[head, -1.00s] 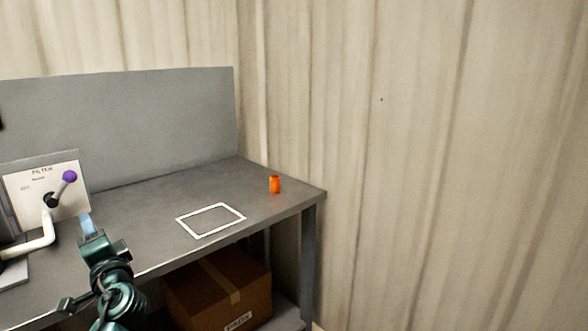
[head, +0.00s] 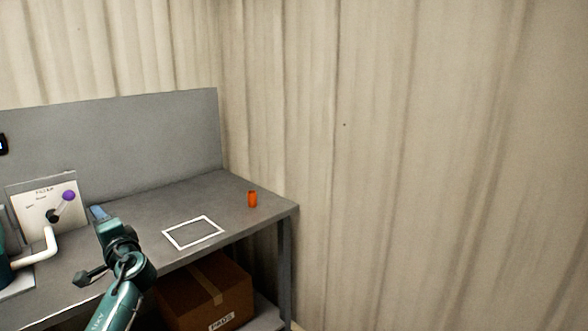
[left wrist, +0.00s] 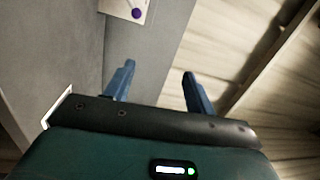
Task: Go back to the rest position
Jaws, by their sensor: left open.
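My left gripper (head: 98,213) is over the front part of the grey table (head: 232,190) in the head view, to the right of the lever panel. In the left wrist view its two blue fingers (left wrist: 158,84) stand apart with nothing between them. My right gripper is in neither view.
A panel (head: 38,213) with a purple-knobbed lever (head: 68,196) stands at the left of the table, beside a white pipe (head: 42,252). A cardboard box (head: 205,290) sits underneath. Corrugated wall closes the right.

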